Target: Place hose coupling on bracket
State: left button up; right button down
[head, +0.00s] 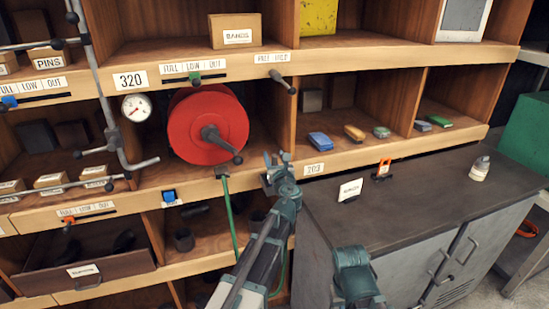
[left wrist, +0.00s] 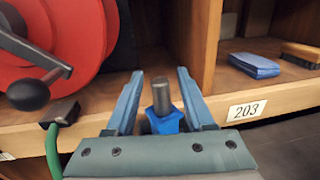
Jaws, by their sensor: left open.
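My left gripper (head: 277,158) is open in front of the shelf edge, to the right of the red reel (head: 190,130). In the left wrist view its two blue fingers stand apart, with a grey cylinder on a blue base (left wrist: 162,100) between them. I cannot tell whether this is the coupling or the bracket, or whether the fingers touch it. A green hose (head: 231,215) hangs below the reel, left of the gripper. A dark fitting (left wrist: 62,111) tops it in the left wrist view.
A gauge (head: 136,107) and grey pipe (head: 100,85) are at the left.

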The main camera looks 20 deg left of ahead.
pick_arm(q)
jog(key=shift+s+r, duration=0.1)
jog(key=shift+r, duration=0.1)
jog(key=v, duration=1.1)
jog(key=shift+s+d, duration=0.25)
jog(key=shift+s, duration=0.1)
jog(key=shift+f, duration=0.1)
jog(key=s+f+n+g, duration=0.95)
jog(key=f+n, duration=0.35)
jog(key=n, duration=0.3)
jog(key=s+d+f+n+g+h, duration=0.3)
jog(key=s+d+f+n, duration=0.1)
jog(key=s, duration=0.4)
jog(key=s+d+f+n+g+h, duration=0.3)
jog(key=s+d+f+n+g, duration=0.1)
jog(key=s+d+n, duration=0.3)
jog(key=shift+s+d+f+h, duration=0.3)
jog(key=shift+s+f, duration=0.1)
jog(key=shift+s, duration=0.15)
